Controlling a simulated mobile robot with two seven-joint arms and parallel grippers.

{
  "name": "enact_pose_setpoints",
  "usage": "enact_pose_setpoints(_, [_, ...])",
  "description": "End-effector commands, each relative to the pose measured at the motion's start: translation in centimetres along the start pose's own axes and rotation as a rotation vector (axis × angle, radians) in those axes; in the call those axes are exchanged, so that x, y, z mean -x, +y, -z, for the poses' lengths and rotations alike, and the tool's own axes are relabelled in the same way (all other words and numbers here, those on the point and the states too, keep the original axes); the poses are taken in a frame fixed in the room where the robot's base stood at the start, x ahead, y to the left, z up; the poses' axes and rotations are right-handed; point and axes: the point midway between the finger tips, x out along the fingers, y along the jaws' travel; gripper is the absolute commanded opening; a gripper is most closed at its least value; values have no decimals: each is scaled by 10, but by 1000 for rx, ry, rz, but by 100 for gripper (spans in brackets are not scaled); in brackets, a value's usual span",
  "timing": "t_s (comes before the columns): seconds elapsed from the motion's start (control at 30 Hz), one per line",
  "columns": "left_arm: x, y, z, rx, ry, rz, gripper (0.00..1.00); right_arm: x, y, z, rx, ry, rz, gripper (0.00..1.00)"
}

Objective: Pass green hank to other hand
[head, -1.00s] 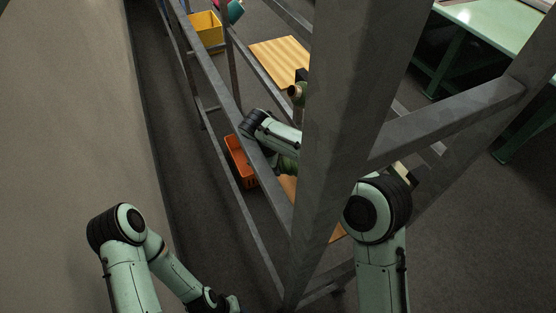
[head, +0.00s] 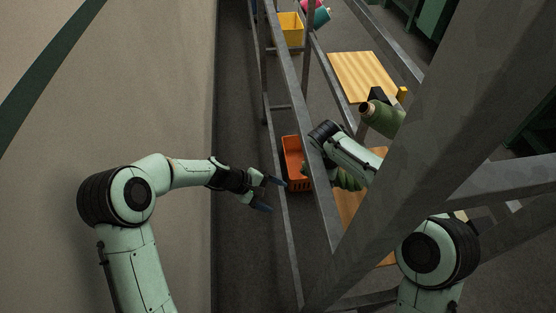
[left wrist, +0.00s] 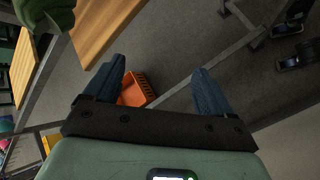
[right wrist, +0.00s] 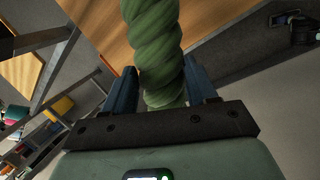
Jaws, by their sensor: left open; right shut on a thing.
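The green hank (right wrist: 155,45), a thick twisted roll of yarn, stands between the two blue fingers of my right gripper (right wrist: 160,78) in the right wrist view. My right gripper is shut on it. In the head view part of the hank (head: 347,180) shows below my right forearm, and the steel beam hides much of that arm. A green piece, likely the hank (left wrist: 52,16), shows at the top left of the left wrist view. My left gripper (head: 267,194) is open and empty, left of the hank and apart from it, with bare space between its fingers.
Grey steel beams (head: 318,175) run between my left gripper and my right forearm. An orange crate (head: 297,165) lies low beyond the left gripper. A dark green yarn cone (head: 384,118), a wooden board (head: 364,76) and a yellow bin (head: 290,30) are farther back. A plain wall stands left.

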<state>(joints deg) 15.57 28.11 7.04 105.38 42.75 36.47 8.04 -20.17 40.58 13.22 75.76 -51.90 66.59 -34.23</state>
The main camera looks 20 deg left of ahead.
Motion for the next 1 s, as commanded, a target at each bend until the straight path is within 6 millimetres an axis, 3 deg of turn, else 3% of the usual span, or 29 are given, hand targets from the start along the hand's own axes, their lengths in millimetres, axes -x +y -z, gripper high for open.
enact_pose_setpoints(0.03, [15, 24, -5, -1, -17, -51, 84, 0, 0, 0, 0, 0, 0, 25])
enact_pose_setpoints(0.2, [50, 77, -23, -1, -81, -170, 84, 0, 0, 0, 0, 0, 0, 25])
enact_pose_setpoints(0.43, [68, 102, -36, -8, -121, -228, 84, 0, 0, 0, 0, 0, 0, 25])
enact_pose_setpoints(0.57, [56, 106, -38, -8, -125, -230, 84, 0, 0, 0, 0, 0, 0, 25])
enact_pose_setpoints(1.0, [-22, 123, -47, -8, -123, -228, 84, 0, 0, 0, 0, 0, 0, 25])
